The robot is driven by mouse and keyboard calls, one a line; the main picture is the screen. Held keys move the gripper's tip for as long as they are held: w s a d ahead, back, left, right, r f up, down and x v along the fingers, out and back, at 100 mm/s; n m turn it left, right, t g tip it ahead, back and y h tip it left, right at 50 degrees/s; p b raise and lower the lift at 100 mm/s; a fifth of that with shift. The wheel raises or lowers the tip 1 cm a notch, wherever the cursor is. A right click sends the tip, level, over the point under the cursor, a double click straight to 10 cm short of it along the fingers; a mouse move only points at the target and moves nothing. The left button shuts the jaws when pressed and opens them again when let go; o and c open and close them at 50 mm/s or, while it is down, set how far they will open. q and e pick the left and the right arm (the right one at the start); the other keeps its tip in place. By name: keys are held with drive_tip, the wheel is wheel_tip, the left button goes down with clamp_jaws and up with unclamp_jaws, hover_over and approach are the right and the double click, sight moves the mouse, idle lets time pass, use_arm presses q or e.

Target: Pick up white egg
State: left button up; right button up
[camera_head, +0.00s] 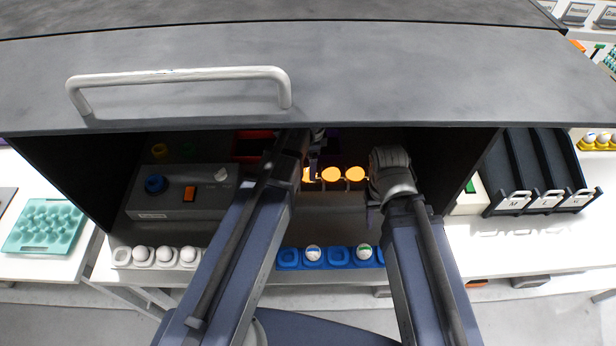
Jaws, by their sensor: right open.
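Several white eggs (163,254) sit in a white tray (176,264) at the front left of the dark box. Two more white eggs with coloured marks, one (313,253) near the middle and one (364,251) further right, sit in a blue tray (289,258). My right gripper (372,208) is open, in the box opening above and behind the blue tray's right part, with no egg visible in it. My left gripper (315,158) is deeper in the box near the glowing orange discs; its fingers are partly hidden and their state is unclear.
A dark hood with a grey handle (180,76) overhangs the box. Inside stand glowing orange discs (355,174) and a control panel (183,192) with knobs. A teal egg tray (45,226) lies far left. Black bins (540,170) stand at right.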

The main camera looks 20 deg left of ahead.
use_arm(q)
drive_tip(key=shift+w+a+f+b, duration=0.1)
drive_tip(key=shift+w+f+b, duration=0.05)
drive_tip(key=shift+f+b, duration=1.2)
drive_tip(key=shift+w+a+f+b, duration=0.1)
drive_tip(key=shift+w+f+b, duration=0.05)
drive_tip(key=shift+f+b, duration=1.15)
drive_tip(key=shift+r, duration=0.15)
drive_tip(key=shift+c, duration=0.2)
drive_tip(key=c, duration=0.8)
drive_tip(key=shift+r, duration=0.1)
wheel_tip(320, 180, up, 10)
drive_tip(key=p, duration=1)
